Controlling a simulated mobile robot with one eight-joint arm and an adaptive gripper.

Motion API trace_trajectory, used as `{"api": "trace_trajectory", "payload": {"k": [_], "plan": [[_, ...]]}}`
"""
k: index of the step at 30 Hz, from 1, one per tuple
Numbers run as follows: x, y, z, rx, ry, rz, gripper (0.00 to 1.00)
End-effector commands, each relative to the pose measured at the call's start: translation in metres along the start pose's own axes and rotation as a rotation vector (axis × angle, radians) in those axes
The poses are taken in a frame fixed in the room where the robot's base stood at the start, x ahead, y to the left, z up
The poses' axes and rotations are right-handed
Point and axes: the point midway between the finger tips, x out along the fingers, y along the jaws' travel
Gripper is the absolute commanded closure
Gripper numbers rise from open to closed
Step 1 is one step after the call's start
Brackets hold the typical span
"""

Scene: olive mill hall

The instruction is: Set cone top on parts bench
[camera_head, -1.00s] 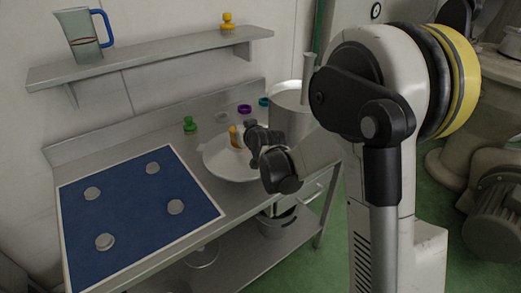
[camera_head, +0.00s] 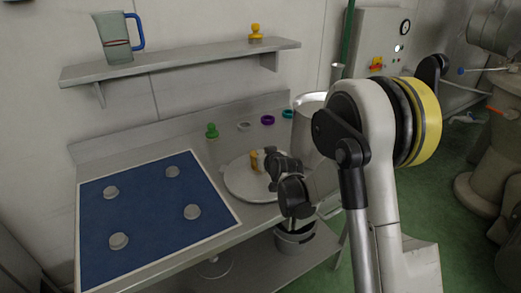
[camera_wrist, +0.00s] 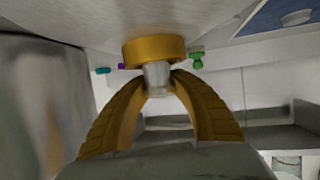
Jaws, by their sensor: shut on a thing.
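The cone top, a wide pale shallow cone (camera_head: 238,184), is over the right part of the steel bench (camera_head: 222,152), right of the blue mat. Its pale underside or face fills the top of the wrist view (camera_wrist: 215,18). A golden collar and a short grey stem stick out from it. My gripper (camera_head: 262,160) is at its middle from the right. In the wrist view the yellow fingers (camera_wrist: 158,82) are closed on the grey stem. The cone top looks close to level. I cannot tell whether its rim touches the bench.
The blue mat (camera_head: 148,215) bears several grey discs. Green (camera_head: 211,131), purple (camera_head: 267,120) and teal (camera_head: 287,113) small parts stand behind. A large metal pot (camera_head: 309,118) is close right. A wall shelf (camera_head: 190,58) holds a jug (camera_head: 114,40) and yellow part (camera_head: 255,33).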

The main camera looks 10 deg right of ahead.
Motion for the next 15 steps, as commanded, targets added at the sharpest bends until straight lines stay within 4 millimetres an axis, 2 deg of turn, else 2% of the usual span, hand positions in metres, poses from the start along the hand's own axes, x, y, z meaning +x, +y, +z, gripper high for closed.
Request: {"api": "trace_trajectory", "payload": {"k": [11, 12, 13, 15], "plan": [[0.0016, 0.0001, 0.0035, 0.0, 0.003, 0.001, 1.0], [0.0016, -0.0001, 0.0039, 0.0, 0.0, 0.0, 0.63], [0.0015, -0.0001, 0.0037, 0.0, 0.0, 0.0, 0.54], [0.0014, -0.0001, 0.0035, 0.0, 0.0, 0.0, 0.52]]}}
